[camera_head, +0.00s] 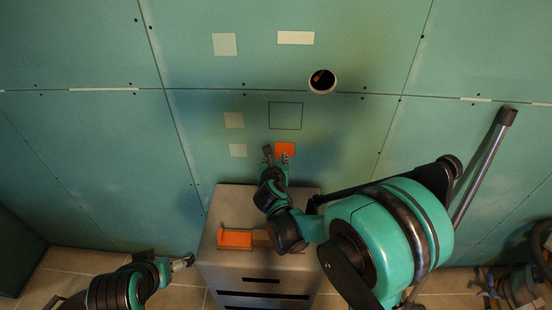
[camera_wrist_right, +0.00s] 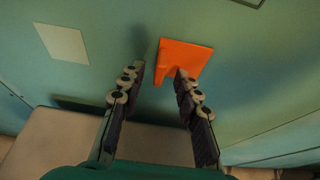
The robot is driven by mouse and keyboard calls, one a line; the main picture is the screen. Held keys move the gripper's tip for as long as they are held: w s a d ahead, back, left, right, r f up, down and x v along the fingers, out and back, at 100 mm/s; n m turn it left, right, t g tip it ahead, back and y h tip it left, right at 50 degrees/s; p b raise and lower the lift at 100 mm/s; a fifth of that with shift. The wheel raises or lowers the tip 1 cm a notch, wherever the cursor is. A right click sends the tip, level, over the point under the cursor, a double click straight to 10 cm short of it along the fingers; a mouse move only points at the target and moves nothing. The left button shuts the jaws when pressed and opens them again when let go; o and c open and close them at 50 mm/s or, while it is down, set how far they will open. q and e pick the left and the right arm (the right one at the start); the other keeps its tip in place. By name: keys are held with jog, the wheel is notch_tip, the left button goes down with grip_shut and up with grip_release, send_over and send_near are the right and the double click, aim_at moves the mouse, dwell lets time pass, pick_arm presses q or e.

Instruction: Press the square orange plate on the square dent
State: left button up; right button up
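The square orange plate (camera_head: 285,149) is at the green wall, just below the square dent (camera_head: 286,116), a dark-outlined square. In the right wrist view the plate (camera_wrist_right: 186,60) is beyond my fingertips, its lower left part showing between them. Whether it touches the wall I cannot tell. My right gripper (camera_head: 277,156) is open, fingers apart; it also shows in the wrist view (camera_wrist_right: 158,72). Its right finger overlaps the plate's lower edge, but I see no grip on it. My left gripper (camera_head: 183,262) is low at the left, away from the plate; its opening is unclear.
A grey drawer cabinet (camera_head: 220,271) stands against the wall below, with an orange holder (camera_head: 235,238) on top. A round hole (camera_head: 322,81) is in the wall up right of the dent. Pale patches (camera_head: 234,120) mark the wall at left. A vacuum-like machine (camera_head: 520,287) is at far right.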

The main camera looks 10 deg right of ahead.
jog(key=v, duration=1.2)
dwell(0.5)
jog(key=s+d+f+m+g+y, duration=0.1)
jog(key=s+d+m+g+y, duration=0.1)
jog(key=s+m, duration=0.7)
jog(key=s+d+f+m+g+y, duration=0.1)
jog(key=s+m, duration=0.8)
jog(key=m, duration=1.4)
jog(key=d+f+g, duration=0.1)
jog(key=d+g, duration=0.1)
jog(key=g, duration=0.1)
jog(key=shift+f+m+y, duration=0.3)
jog(key=shift+m+y, duration=0.1)
